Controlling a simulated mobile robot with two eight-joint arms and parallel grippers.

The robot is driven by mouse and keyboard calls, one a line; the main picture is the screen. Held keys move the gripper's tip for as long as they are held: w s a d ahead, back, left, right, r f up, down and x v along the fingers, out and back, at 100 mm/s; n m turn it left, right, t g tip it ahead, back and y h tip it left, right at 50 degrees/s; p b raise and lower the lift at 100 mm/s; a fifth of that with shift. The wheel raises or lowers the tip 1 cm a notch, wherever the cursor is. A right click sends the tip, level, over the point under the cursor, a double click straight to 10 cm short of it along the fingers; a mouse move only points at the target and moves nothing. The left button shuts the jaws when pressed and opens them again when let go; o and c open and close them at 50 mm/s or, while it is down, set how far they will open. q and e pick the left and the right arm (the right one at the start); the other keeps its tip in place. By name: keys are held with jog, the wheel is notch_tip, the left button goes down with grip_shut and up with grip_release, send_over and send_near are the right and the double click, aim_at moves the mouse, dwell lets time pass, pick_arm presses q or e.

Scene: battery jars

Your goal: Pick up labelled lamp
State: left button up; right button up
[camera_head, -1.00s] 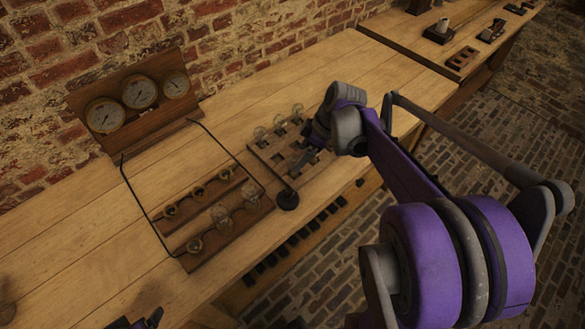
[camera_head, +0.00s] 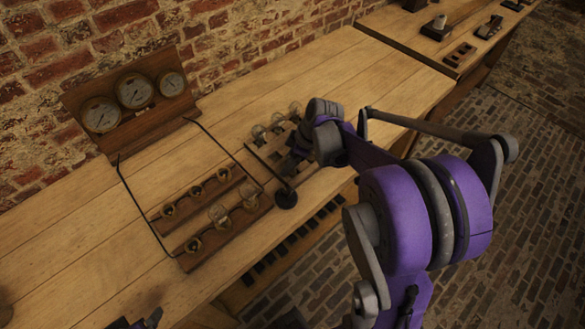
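Several clear glass lamps stand in a wooden rack on the bench; one lamp (camera_head: 259,134) is at its left end, with others (camera_head: 277,124) and (camera_head: 294,110) behind. No label is legible, so I cannot tell which is the labelled one. My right gripper (camera_head: 290,160) reaches down over the rack's right part, beside the lamps. Its fingers are small and dark, and the wrist hides part of the rack, so its opening and any hold are unclear. Two more lamps (camera_head: 218,212) and (camera_head: 249,193) sit in a socket board. Dark tips of my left gripper (camera_head: 138,323) show at the bottom edge.
A black round base with a rod (camera_head: 286,199) stands near the rack. A panel with three gauges (camera_head: 134,92) is behind.

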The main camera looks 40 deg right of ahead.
grip_shut()
